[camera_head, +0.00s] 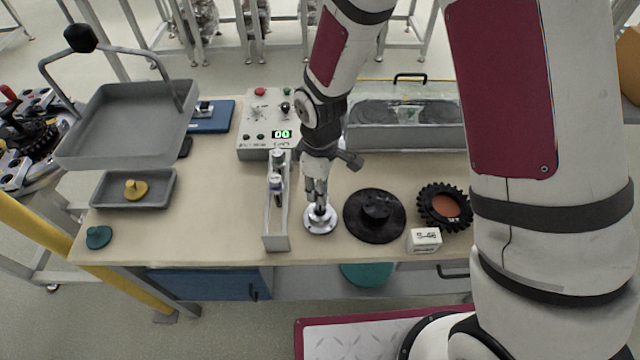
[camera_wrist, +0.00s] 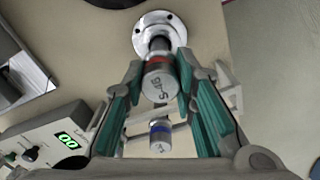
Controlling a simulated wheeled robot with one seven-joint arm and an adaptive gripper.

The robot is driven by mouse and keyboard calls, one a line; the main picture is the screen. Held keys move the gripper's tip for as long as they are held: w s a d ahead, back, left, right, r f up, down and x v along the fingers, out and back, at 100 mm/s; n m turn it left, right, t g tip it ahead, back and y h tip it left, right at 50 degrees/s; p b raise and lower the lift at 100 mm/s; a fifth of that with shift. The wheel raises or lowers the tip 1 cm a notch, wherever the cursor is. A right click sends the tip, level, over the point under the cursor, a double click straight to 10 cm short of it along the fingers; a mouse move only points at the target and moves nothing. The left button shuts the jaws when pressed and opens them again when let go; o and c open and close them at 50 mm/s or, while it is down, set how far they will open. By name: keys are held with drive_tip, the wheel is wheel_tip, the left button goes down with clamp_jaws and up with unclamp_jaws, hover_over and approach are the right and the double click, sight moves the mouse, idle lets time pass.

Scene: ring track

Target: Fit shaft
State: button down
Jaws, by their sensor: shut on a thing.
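My gripper (camera_head: 318,184) points down above a round silver flange (camera_head: 320,219) on the table. In the wrist view my gripper (camera_wrist: 161,75) has its green-padded fingers shut on a metal shaft (camera_wrist: 160,82) with a red band and a marked end face. The shaft's dark far end lines up with the middle of the flange (camera_wrist: 153,22), which has bolt holes in its rim. I cannot tell how deep the shaft is in it. A second shaft with a blue band (camera_wrist: 160,137) stands in the narrow grey rack (camera_head: 275,232), left of my gripper.
A black disc with a hub (camera_head: 375,215), a toothed black ring (camera_head: 445,207) and a white block (camera_head: 425,239) lie to the right. A control box (camera_head: 262,120) reading 00 stands behind the rack. A tray with a yellow knob (camera_head: 137,189) is left. The table's left middle is clear.

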drive_tip(key=shift+f+b, duration=0.4)
drive_tip(key=shift+f, duration=0.95)
drive_tip(key=c, duration=1.2)
unclamp_jaws()
wheel_tip(320, 180, up, 12)
drive_tip(key=shift+r, duration=0.1)
drive_tip(key=s+d+r+m+t, duration=0.35)
drive_tip(key=d+r+m, duration=0.5)
drive_tip(key=r, duration=0.65)
drive_tip(key=s+d+r+m, duration=0.1)
drive_tip(key=s+d+r, duration=0.1)
drive_tip(key=s, duration=0.1)
drive_tip(key=s+d+r+m+t, duration=0.1)
drive_tip(key=s+d+r+m, duration=0.1)
drive_tip(key=s+d+r, duration=0.1)
drive_tip(key=s+d+r+m+t, duration=0.1)
drive_tip(key=s+d+r, duration=0.1)
drive_tip(key=s, duration=0.3)
drive_tip(key=shift+s+d+r+m, duration=0.25)
drive_tip(key=shift+d+r+m, duration=0.1)
drive_tip(key=shift+r, duration=0.15)
